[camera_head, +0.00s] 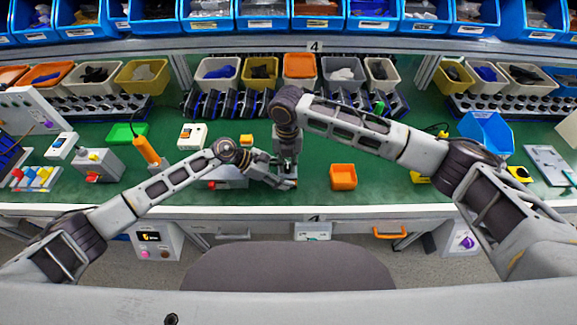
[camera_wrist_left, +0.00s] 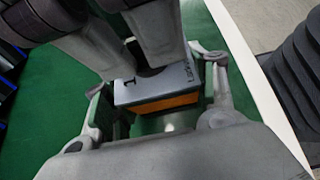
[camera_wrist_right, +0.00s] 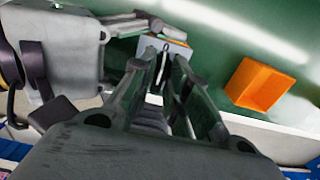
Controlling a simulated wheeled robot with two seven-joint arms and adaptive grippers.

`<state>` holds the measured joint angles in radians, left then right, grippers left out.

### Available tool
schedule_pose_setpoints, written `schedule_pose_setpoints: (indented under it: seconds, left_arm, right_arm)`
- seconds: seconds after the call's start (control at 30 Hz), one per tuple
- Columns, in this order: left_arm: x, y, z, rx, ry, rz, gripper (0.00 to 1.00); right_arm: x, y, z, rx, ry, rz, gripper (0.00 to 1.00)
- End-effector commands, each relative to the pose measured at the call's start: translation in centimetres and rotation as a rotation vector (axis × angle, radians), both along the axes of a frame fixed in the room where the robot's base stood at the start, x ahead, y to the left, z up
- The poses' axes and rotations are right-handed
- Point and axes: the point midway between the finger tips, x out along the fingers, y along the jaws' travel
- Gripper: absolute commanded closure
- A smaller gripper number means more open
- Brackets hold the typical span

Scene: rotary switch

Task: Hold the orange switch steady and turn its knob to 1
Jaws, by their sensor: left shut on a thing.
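The orange switch (camera_wrist_left: 172,100) has an orange base and a grey top plate with a printed 1 near one corner. In the left wrist view it sits between the fingers of my left gripper (camera_wrist_left: 158,100), which is shut on its sides. In the head view only a bit of orange (camera_head: 291,183) shows beside the left gripper (camera_head: 279,176). My right gripper (camera_wrist_right: 166,62) comes down from above, its fingers apart on either side of the dark knob (camera_wrist_right: 163,56) over the grey plate (camera_wrist_right: 149,47). The knob's exact setting cannot be read; fingers hide part of the plate.
An orange open box (camera_head: 343,177) stands on the green table to the right of the grippers. A grey box (camera_head: 225,177) lies behind my left forearm. Bins line the back. The table's front edge is close to the switch.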

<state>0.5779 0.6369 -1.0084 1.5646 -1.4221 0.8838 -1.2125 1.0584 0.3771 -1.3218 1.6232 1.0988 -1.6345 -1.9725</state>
Motion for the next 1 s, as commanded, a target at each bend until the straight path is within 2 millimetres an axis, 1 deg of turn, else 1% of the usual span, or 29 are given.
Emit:
schedule_pose_setpoints:
  seconds: [0.03,0.1,0.47,1.0]
  left_arm:
    - [-0.02,0.03,-0.06,0.001,0.000,0.000,0.68]
    - [-0.02,0.03,-0.06,0.001,0.000,0.000,0.68]
    - [-0.02,0.03,-0.06,0.001,0.000,0.000,0.68]
    - [-0.02,0.04,-0.07,0.001,0.000,0.000,0.68]
  right_arm:
    - [0.00,0.01,0.01,0.000,0.000,0.000,0.94]
    - [0.00,0.01,0.01,0.000,0.000,0.000,1.00]
    - [0.02,0.00,0.04,0.000,-0.001,0.029,1.00]
    - [0.02,0.01,0.07,0.000,-0.001,0.326,1.00]
